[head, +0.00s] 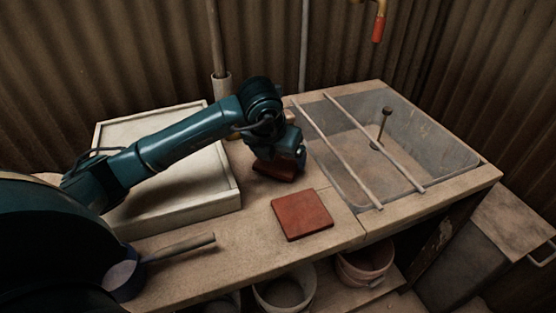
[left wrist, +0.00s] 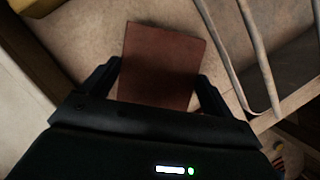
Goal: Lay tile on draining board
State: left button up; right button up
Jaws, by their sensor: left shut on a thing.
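My left gripper (head: 284,160) is shut on a dark red square tile (head: 270,173), low over the worktop between the white tray and the sink. Whether that tile touches the worktop I cannot tell. In the left wrist view the held tile (left wrist: 160,62) sits between the two fingers of the gripper (left wrist: 157,85). A second red tile (head: 301,215) lies flat on the pale worktop (head: 255,240), nearer the front edge. No separate draining board is clearly distinguishable from the worktop. My right gripper is not in view.
A sink (head: 440,150) with two rods (head: 345,160) across it is at right. A white-rimmed tray (head: 190,210) is at left, under my left arm. A wooden-handled tool (head: 178,248) lies at front left. Buckets (head: 366,265) stand below. The worktop around the second tile is clear.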

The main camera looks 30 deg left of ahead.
pick_arm(q)
jog(key=shift+f, duration=0.65)
jog(key=shift+f, duration=0.2)
jog(key=o, duration=0.9)
jog(key=shift+o, duration=0.2)
jog(key=shift+r, duration=0.1)
jog(key=shift+r, duration=0.1)
